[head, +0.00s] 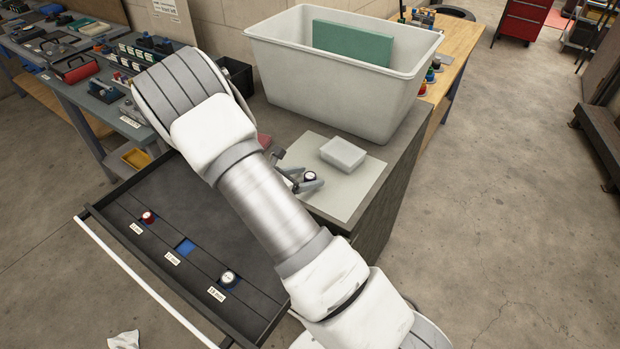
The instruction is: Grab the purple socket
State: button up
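No socket shows a clearly purple colour. A small round socket with a pale top and dark rim (310,177) is on or just above the grey mat on the cabinet top. My gripper (304,181) is beside it, its dark fingers close around it; I cannot tell whether they grip it. My arm hides part of the gripper. In the open drawer (170,200), a red-sided socket (148,217) sits at the left and a dark-sided, pale-topped socket (229,279) at the right.
A white box (344,154) stands on the grey mat (366,182). A big white bin (335,88) with a green panel (352,43) stands behind it. My arm crosses above the drawer's right side.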

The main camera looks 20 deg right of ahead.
grip_shut()
jog(key=shift+r, duration=0.2)
